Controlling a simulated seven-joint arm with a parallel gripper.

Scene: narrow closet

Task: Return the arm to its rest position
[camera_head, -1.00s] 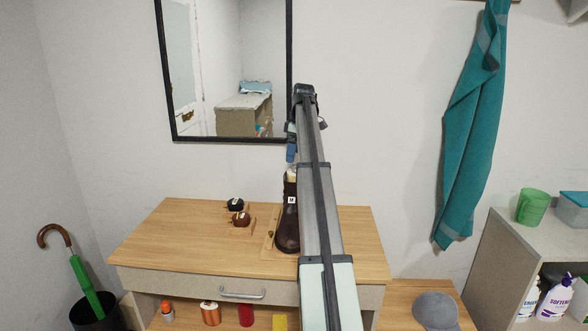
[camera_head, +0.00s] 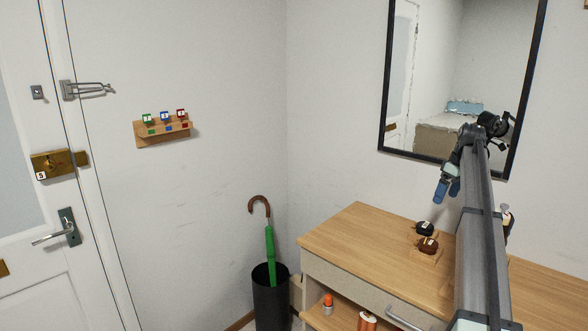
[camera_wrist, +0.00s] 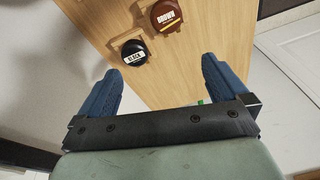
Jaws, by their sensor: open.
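My gripper (camera_head: 447,188) hangs from the end of my raised arm, above the wooden dresser top (camera_head: 345,235). Its blue fingers are apart with nothing between them, and the wrist view also shows my gripper (camera_wrist: 160,90) open. A dark boot is mostly hidden behind my arm.
A black-framed mirror (camera_head: 385,80) hangs behind my arm. A green umbrella (camera_head: 270,250) stands in a black bin (camera_head: 270,300) left of the dresser. A key rack (camera_head: 163,132) is on the wall near the door (camera_head: 50,220).

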